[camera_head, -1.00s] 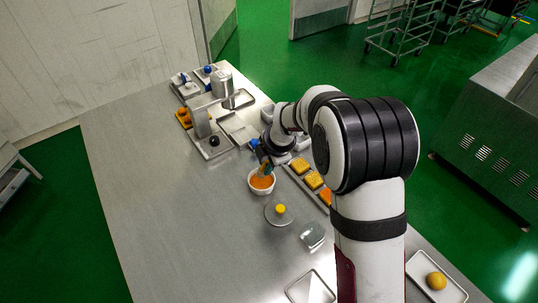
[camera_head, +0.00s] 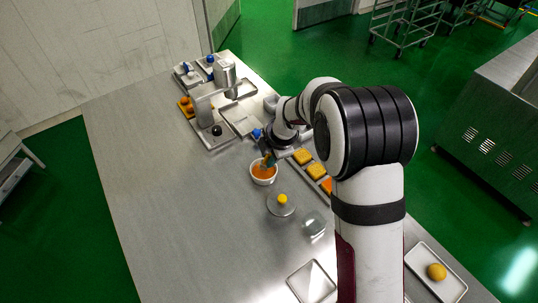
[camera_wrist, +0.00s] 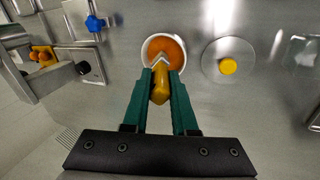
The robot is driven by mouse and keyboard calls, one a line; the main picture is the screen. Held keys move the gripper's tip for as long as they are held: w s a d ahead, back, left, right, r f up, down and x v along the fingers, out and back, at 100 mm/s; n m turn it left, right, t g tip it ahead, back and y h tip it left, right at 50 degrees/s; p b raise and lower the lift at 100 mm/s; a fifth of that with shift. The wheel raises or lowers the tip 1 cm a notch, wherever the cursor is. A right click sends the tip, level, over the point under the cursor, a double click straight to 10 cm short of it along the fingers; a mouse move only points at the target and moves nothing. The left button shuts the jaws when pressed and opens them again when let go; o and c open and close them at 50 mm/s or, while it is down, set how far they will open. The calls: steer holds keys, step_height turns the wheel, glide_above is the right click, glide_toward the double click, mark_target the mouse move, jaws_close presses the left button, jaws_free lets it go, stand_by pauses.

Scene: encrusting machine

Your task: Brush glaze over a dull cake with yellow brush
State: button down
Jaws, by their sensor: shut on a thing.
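My gripper (camera_wrist: 159,88) has green fingers shut on the yellow brush (camera_wrist: 160,86). The brush's pale head points into a white bowl (camera_wrist: 147,48) of orange glaze (camera_wrist: 172,48); whether it touches the glaze I cannot tell. In the head view the gripper (camera_head: 268,159) is beside and above the same bowl (camera_head: 263,180), and the brush is mostly hidden. A tray (camera_head: 293,163) right of the bowl holds square cakes. Two are yellow (camera_head: 302,156) and a nearer one is more orange (camera_head: 327,185); my arm hides part of this tray.
A clear round disc with a yellow knob (camera_head: 282,199) and a clear container (camera_head: 313,224) lie near the bowl. A metal machine (camera_head: 203,107) stands at the far end. An empty tray (camera_head: 311,281) and a tray with a round bun (camera_head: 437,272) are nearer. The left table is clear.

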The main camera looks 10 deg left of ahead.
steer(key=shift+f, duration=0.5)
stand_by(1.0)
steer(key=shift+r, duration=3.55)
